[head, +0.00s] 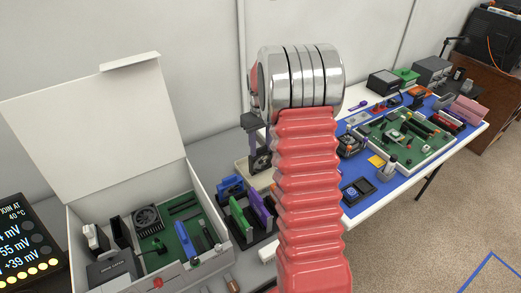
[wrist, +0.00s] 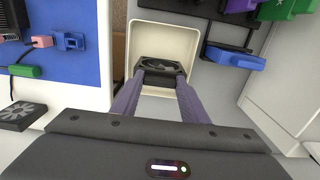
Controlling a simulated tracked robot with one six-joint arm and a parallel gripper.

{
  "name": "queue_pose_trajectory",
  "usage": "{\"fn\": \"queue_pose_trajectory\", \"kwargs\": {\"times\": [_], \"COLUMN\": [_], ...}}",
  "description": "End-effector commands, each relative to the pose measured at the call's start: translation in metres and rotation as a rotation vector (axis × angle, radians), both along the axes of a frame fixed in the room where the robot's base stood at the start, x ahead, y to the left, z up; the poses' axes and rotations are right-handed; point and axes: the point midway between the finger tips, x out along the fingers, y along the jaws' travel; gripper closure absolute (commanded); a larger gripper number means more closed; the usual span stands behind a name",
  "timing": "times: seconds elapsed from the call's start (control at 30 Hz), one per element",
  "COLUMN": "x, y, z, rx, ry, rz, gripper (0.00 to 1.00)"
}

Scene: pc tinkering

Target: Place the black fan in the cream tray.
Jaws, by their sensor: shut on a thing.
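My gripper (wrist: 159,83) is shut on a black fan (wrist: 160,66), with one finger at each side of it. In the wrist view the fan lies within the outline of the cream tray (wrist: 191,42). In the head view my gripper (head: 256,140) points down and the fan (head: 261,161) hangs upright below it, at the tray (head: 243,170). My red arm hides the tray's right part there. I cannot tell whether the fan touches the tray's floor.
A rack with green and purple cards (head: 240,216) stands just in front of the tray. An open white box (head: 205,205) holds another fan (head: 147,219). A blue mat (head: 380,190) with a green circuit board (head: 428,150) lies to the right. Another dark fan (wrist: 20,115) shows in the wrist view.

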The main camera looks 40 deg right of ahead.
Motion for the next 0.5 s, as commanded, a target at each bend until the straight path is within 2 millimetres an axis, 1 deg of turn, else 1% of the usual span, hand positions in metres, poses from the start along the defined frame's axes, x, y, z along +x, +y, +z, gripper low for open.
{"fn": "queue_pose_trajectory", "kwargs": {"times": [0.03,0.13,0.5], "x": [0.0,0.0,0.0], "y": [0.0,0.0,0.0], "z": [-0.008,-0.016,-0.02], "rx": [0.001,0.0,0.0], "ry": [0.003,0.0,0.0], "rz": [0.0,0.0,0.001], "gripper": [0.89,0.89,0.89]}}
